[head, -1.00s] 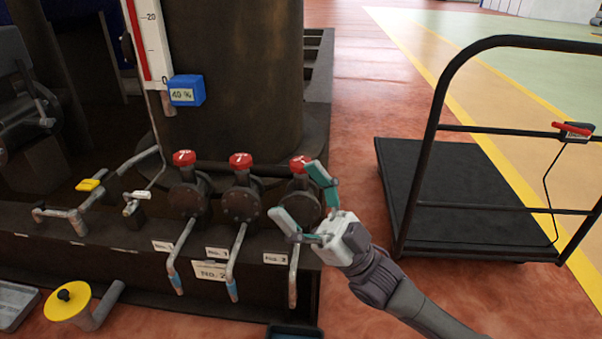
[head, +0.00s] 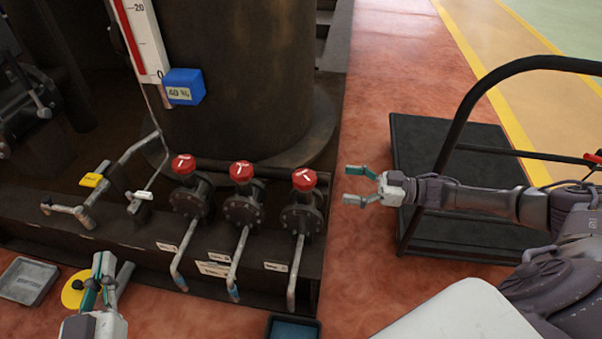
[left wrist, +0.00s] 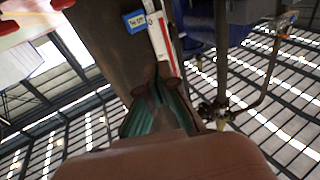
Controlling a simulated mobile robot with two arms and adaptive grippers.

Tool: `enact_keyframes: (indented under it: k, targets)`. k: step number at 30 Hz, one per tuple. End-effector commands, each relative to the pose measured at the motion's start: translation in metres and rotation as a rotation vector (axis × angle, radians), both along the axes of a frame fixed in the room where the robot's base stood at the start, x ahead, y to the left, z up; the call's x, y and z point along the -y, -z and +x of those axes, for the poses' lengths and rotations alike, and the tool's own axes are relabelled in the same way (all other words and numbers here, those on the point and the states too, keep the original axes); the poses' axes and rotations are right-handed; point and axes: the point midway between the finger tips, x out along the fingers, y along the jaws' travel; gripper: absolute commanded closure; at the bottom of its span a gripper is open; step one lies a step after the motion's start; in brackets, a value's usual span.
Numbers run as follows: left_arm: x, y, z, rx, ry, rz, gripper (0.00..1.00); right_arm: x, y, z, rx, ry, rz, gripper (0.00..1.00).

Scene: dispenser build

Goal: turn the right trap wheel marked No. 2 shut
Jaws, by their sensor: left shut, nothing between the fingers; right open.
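Three red wheels stand in a row on dark valves: left (head: 183,163), middle (head: 241,171) and right (head: 304,179). White marks show on their tops. A small label (head: 275,266) sits below the right valve; its print is too small to read now. My right gripper (head: 355,186) is open and empty, to the right of the right wheel and apart from it. My left gripper (head: 104,266) is shut and empty at the lower left, in front of the yellow disc. Its teal fingers (left wrist: 158,103) also show in the left wrist view.
Bent pipes (head: 238,263) hang below the valves. A blue block (head: 184,87) sits beside the scale on the tank. A black cart (head: 450,140) stands behind my right arm. A yellow disc (head: 73,289), a grey tray (head: 27,281) and a blue-dark tray (head: 293,328) are low in front.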

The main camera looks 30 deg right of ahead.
Motion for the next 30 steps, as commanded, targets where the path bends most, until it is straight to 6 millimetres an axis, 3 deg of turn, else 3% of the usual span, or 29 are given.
enact_keyframes:
  k: [9, 15, 29, 30]
  targets:
    - [0.005, -0.037, -0.005, 0.234, 0.014, -0.063, 1.00, -0.057, 0.001, 0.042, 0.005, -0.003, 0.004, 0.13]
    - [0.006, -0.059, -0.013, 0.361, 0.022, -0.098, 1.00, -0.081, 0.000, 0.060, 0.005, -0.002, 0.001, 0.13]
    - [0.006, -0.069, -0.018, 0.422, 0.025, -0.115, 1.00, -0.091, 0.000, 0.068, 0.002, -0.001, 0.000, 0.13]
    - [0.006, -0.069, -0.018, 0.422, 0.025, -0.115, 1.00, -0.091, 0.000, 0.068, 0.002, -0.001, 0.000, 0.18]
